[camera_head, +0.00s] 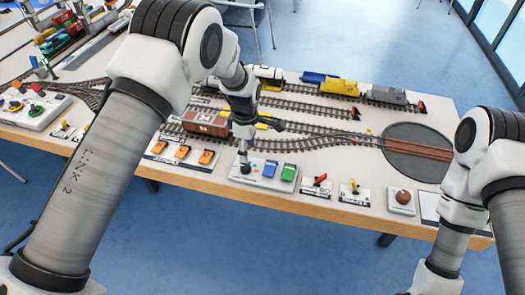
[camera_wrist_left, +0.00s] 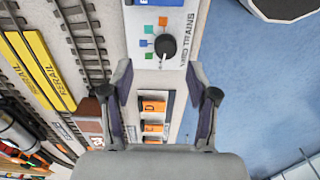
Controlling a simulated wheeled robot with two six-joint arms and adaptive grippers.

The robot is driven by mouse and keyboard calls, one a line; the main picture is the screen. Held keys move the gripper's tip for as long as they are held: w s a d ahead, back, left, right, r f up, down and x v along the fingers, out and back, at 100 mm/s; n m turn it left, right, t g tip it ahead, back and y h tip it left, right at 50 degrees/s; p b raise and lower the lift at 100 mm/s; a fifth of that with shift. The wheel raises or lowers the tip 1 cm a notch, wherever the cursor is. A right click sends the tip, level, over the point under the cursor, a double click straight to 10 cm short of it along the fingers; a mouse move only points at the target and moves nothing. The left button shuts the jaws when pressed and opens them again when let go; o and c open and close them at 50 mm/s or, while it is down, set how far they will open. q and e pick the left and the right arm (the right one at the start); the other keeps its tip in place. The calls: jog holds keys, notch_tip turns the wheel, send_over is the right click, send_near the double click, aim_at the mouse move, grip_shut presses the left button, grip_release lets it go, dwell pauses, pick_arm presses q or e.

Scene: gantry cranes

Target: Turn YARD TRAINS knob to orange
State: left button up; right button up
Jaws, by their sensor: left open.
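The YARD TRAINS knob (camera_wrist_left: 166,46) is round and black on a pale panel, with its name printed beside it in the left wrist view. Small coloured squares lie around it, among them an orange square (camera_wrist_left: 163,21), with teal, blue and green ones. A small pale mark shows at the knob's edge, but I cannot tell exactly where it points. In the head view the knob (camera_head: 245,169) sits on the panel (camera_head: 262,181) just below my left gripper (camera_head: 243,151). In the wrist view, my left gripper (camera_wrist_left: 164,76) has its fingers spread and empty, short of the knob. My right gripper is out of view.
Orange switches (camera_head: 182,152) are left of the panel; blue and green switches (camera_head: 288,173) are on its right. Small levers (camera_head: 320,181) and a brown knob (camera_head: 402,197) stand farther right. Tracks, a brown wagon (camera_head: 205,123) and a turntable (camera_head: 420,150) lie behind.

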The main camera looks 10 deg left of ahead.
aim_at(245, 167)
pick_arm(q)
jog(key=f, duration=0.1)
jog(key=s+a+f, duration=0.1)
jog(key=shift+s+a+f+p, duration=0.2)
jog(key=shift+f+p, duration=0.15)
jog(key=f, duration=0.3)
jog(key=d+f, duration=0.1)
jog(key=shift+w+f+p, duration=0.15)
jog(key=shift+w+p, duration=0.15)
jog(key=shift+w, duration=0.1)
jog(key=shift+s+a, duration=0.2)
jog(key=shift+a, duration=0.05)
jog(key=shift+c, duration=0.4)
grip_shut()
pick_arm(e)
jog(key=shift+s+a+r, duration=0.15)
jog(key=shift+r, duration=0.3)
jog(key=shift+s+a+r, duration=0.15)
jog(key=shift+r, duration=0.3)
